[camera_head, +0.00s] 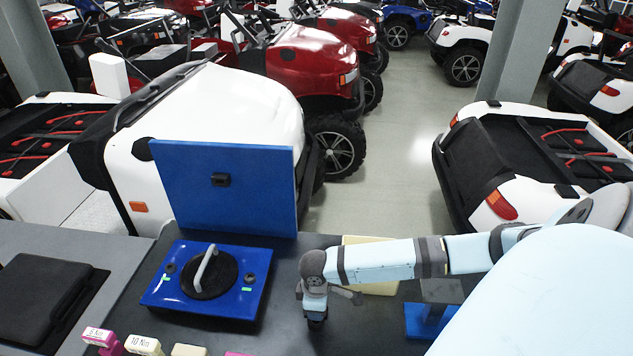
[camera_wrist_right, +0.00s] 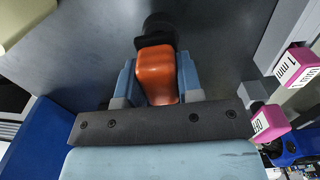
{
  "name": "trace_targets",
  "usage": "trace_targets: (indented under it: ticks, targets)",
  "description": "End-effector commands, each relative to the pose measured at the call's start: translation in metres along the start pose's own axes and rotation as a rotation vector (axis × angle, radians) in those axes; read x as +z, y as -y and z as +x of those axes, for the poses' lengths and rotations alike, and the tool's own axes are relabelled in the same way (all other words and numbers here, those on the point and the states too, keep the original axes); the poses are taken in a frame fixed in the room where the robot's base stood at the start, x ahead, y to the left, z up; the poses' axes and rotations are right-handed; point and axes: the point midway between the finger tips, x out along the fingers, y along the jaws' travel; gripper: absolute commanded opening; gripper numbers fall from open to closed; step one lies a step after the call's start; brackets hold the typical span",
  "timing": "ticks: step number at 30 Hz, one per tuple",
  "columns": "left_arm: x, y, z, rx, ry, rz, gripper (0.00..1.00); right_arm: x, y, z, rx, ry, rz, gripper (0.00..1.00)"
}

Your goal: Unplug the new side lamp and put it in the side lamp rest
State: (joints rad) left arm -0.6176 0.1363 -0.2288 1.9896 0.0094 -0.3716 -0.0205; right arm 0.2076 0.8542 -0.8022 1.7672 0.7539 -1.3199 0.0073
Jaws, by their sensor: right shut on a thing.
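The side lamp is an orange block with a black end (camera_wrist_right: 158,70) in the right wrist view. My right gripper (camera_wrist_right: 155,82) is shut on it, with one finger against each side. In the head view my right gripper (camera_head: 316,318) points down over the dark bench, right of the blue plate, and the lamp is hardly visible there. I cannot tell whether the lamp touches the bench. An upright blue panel (camera_head: 225,210) carries a small black socket (camera_head: 221,180) with nothing orange in it. I cannot clearly identify the side lamp rest. My left gripper is not in view.
A blue plate (camera_head: 165,290) with a black disc and grey handle lies left of the gripper. A cream plate (camera_head: 385,288) and a blue base with a grey block (camera_head: 442,291) lie to the right. Pink and cream labelled blocks (camera_head: 145,345) line the front edge.

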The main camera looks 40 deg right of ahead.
Motion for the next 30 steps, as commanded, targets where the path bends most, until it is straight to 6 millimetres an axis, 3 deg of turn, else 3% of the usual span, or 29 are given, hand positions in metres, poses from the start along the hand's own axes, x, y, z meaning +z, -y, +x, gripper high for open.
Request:
trace_targets:
  ticks: [30]
  targets:
    - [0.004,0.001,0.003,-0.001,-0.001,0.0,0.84,-0.001,0.0,0.025,-0.001,-0.001,-0.001,0.0]
